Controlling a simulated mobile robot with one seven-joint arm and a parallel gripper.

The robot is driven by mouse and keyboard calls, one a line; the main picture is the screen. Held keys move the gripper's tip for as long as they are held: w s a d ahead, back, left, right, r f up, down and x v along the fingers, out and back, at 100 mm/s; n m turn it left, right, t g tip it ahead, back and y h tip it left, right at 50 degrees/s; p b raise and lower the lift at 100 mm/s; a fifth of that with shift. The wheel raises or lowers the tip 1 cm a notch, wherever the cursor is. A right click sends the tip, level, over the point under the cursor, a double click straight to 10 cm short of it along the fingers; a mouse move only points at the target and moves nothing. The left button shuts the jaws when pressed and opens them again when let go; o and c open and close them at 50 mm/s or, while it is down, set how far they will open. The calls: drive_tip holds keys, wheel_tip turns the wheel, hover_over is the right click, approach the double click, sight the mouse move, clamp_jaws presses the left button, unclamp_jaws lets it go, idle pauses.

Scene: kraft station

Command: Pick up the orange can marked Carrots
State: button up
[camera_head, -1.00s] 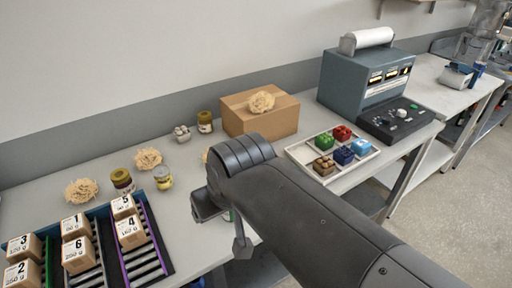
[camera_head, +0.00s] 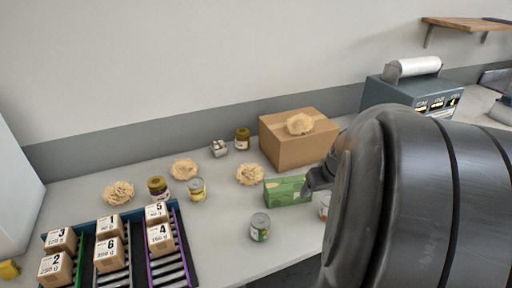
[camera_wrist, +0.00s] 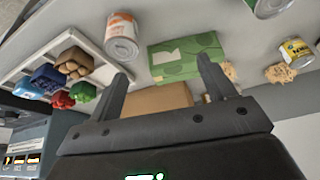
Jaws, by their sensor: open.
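A can with a white and orange label (camera_wrist: 122,38) stands at the upper left in the wrist view, beyond my left finger; its lettering is too small to read. In the head view a can (camera_head: 324,207) beside the green box shows only in part, mostly hidden by my arm. My gripper (camera_wrist: 162,66) is open and empty, its fingers spread in front of the green box (camera_wrist: 186,58). In the head view my gripper (camera_head: 316,182) is partly seen at the right end of the green box (camera_head: 287,191).
A green-labelled can (camera_head: 260,227) stands near the front edge. Other cans (camera_head: 197,189), pasta-like nests (camera_head: 250,174) and a cardboard box (camera_head: 293,143) are behind. Numbered boxes sit in racks at left.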

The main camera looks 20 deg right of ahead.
hover_over(328, 206)
drive_tip(key=s+d, duration=0.1)
wheel_tip(328, 206, down, 3)
drive_tip(key=x, duration=0.5)
drive_tip(key=shift+s+d, duration=0.1)
drive_tip(key=shift+s, duration=0.05)
drive_tip(key=shift+s+d+x, duration=0.1)
drive_tip(key=shift+d+x, duration=0.05)
drive_tip(key=shift+x, duration=1.2)
drive_tip(key=shift+s+d+x, duration=0.15)
drive_tip(key=shift+d+x, duration=0.05)
drive_tip(key=shift+x, duration=1.15)
drive_tip(key=shift+c, duration=0.2)
drive_tip(key=c, duration=1.1)
drive_tip(key=shift+r, duration=0.1)
